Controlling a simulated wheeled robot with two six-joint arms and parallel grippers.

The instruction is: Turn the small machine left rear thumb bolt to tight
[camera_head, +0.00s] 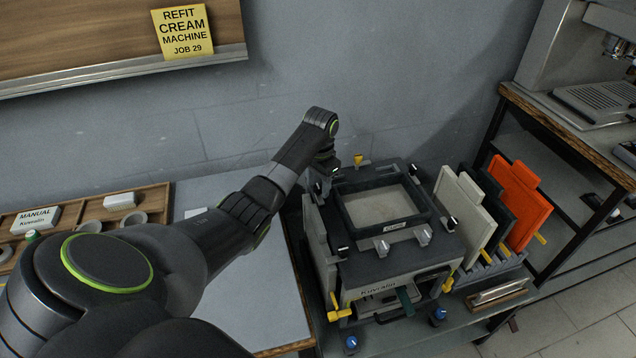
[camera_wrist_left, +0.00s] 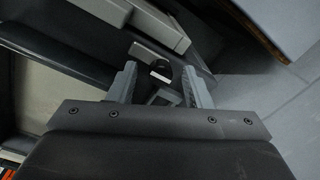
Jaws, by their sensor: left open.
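The small machine (camera_head: 395,262) is a dark, boxy unit marked Kuvralin, with a framed pale window (camera_head: 382,206) on top. Small black-and-white thumb bolts sit around its top, such as the left front one (camera_head: 343,250) and the right rear one (camera_head: 411,169). My left gripper (camera_head: 330,170) points down at the left rear corner, and its arm partly hides the bolt there. In the left wrist view my left gripper (camera_wrist_left: 159,76) is open, its two grey fingers apart. A small black-and-white part (camera_wrist_left: 161,77), apparently the left rear thumb bolt, shows between and just beyond the fingertips. Contact is not visible.
Cream, dark and orange panels (camera_head: 520,203) stand in a rack right of the machine. A wooden tray (camera_head: 151,203) with a manual box lies at far left. The grey wall (camera_head: 330,60) is close behind.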

